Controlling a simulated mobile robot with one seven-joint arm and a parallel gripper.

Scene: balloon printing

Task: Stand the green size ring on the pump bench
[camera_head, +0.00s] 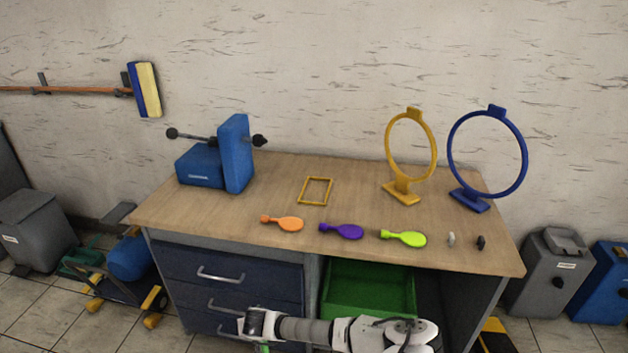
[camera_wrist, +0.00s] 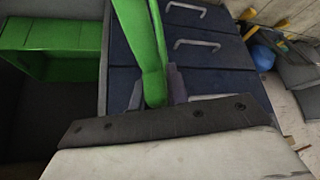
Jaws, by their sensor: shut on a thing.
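My gripper (camera_head: 258,335) is low in front of the bench's drawers in the head view. It is shut on the green size ring (camera_wrist: 143,40), whose green band rises between the fingers (camera_wrist: 154,92) in the wrist view. Only part of the ring shows; in the head view just a green sliver (camera_head: 263,348) appears at the bottom edge. The pump bench (camera_head: 240,207) has a wooden top above and beyond my gripper. A yellow size ring (camera_head: 433,150) and a larger blue size ring (camera_head: 525,150) stand upright on bases at the bench's right rear.
A blue pump (camera_head: 237,155) stands at the left rear. A thin yellow frame (camera_head: 302,190) lies mid-bench. Orange (camera_head: 285,223), purple (camera_head: 345,231) and lime (camera_head: 405,238) balloons line the front, with small clips (camera_head: 481,242) at right. A green bin (camera_head: 365,290) sits under the top.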

